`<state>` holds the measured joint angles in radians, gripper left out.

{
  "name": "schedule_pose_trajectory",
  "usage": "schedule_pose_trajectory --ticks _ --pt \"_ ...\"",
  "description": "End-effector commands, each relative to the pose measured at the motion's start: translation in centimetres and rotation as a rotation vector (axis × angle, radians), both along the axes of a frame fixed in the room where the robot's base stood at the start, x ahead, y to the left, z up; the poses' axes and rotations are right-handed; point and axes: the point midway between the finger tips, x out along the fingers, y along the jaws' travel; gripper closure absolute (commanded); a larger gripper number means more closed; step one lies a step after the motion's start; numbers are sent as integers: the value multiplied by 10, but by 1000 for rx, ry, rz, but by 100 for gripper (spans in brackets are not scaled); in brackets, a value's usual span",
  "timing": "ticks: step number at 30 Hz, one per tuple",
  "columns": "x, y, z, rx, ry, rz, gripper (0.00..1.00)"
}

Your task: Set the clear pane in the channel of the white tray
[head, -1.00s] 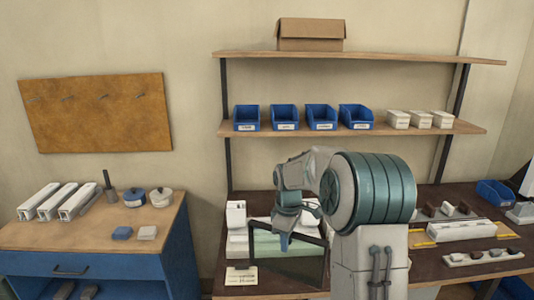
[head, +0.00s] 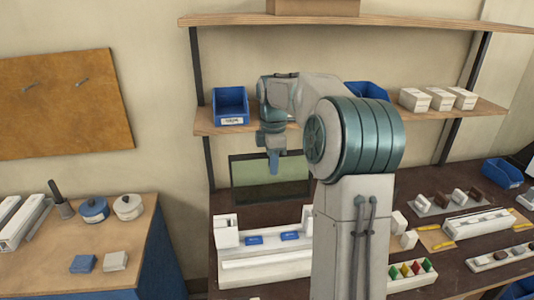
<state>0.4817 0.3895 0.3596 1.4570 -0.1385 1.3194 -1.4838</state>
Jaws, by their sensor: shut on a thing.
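The clear pane (head: 248,184) is a greenish see-through sheet with dark edges. My gripper (head: 273,166) is shut on its top edge and holds it upright. The pane hangs in the air above and behind the white tray (head: 266,270), apart from it. The tray is long and white, lies on the dark bench and has a raised block at its left end. Two blue pieces (head: 254,240) sit along its back. My arm hides the tray's right end, and I cannot make out the channel clearly.
Shelves hang behind my arm, with a blue bin (head: 230,106) and white boxes (head: 440,99). Right of my arm are a rack of coloured pieces (head: 412,271) and a white rail (head: 478,224). A wooden-topped cabinet (head: 85,263) stands at the left, with a gap between it and the bench.

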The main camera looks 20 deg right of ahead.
Motion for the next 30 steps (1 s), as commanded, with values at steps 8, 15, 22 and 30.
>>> schedule_pose_trajectory --ticks 8,15,22,30 --pt "0 -1 -9 0 -2 2 100" --pt "0 -1 -30 0 -2 0 100" --pt "-1 -1 -49 0 -1 0 100" --pt "0 -1 -62 0 -2 -1 100"
